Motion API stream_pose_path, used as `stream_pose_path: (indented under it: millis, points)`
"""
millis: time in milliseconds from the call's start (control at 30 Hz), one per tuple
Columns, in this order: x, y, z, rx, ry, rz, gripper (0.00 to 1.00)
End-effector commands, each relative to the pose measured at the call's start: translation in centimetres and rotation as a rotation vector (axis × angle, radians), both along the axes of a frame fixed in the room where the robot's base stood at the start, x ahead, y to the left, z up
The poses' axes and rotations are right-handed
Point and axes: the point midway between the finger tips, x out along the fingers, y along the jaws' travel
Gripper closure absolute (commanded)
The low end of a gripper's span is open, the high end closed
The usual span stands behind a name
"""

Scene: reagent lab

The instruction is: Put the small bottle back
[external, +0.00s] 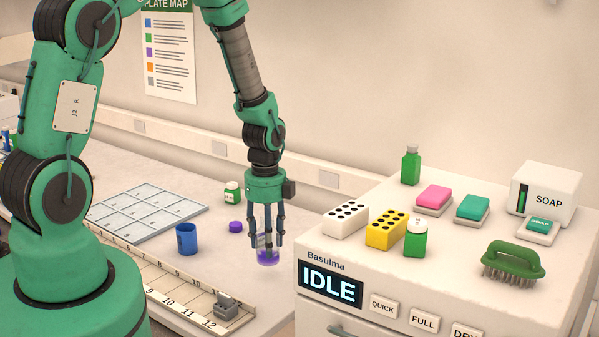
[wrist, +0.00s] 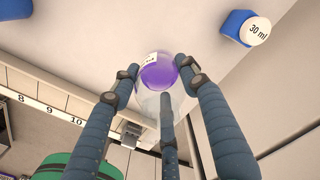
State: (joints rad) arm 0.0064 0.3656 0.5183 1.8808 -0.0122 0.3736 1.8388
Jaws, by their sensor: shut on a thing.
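My gripper (external: 267,243) points straight down over the right end of the bench, beside the white machine. Its fingers are shut around a small clear bottle with purple in it (external: 268,258). In the wrist view the small bottle (wrist: 158,72) sits between the blue-grey fingers (wrist: 160,85), with a bit of white label showing. It looks upright in the external view. The fingers hide part of it, and I cannot tell whether its base touches the bench. A purple cap (external: 236,226) lies on the bench to its left.
A blue cup (external: 187,238), a green jar (external: 232,192) and a gridded plate (external: 148,212) stand left on the bench. A numbered rail (external: 180,299) runs along the front. The machine (external: 415,285) at right carries bottles, soaps, blocks and a brush (external: 513,262).

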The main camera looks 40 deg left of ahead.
Motion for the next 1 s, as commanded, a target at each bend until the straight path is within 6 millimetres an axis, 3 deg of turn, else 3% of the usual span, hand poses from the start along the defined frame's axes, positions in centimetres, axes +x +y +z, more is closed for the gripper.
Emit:
stream_pose_path:
  millis: [233, 633, 1000]
  points:
    - [-0.1, 0.0, -0.5, 0.001, 0.002, 0.0, 0.88]
    - [0.0, 0.0, -3.9, 0.0, 0.001, 0.0, 0.88]
    - [0.0, 0.0, -4.2, 0.0, 0.0, 0.0, 0.88]
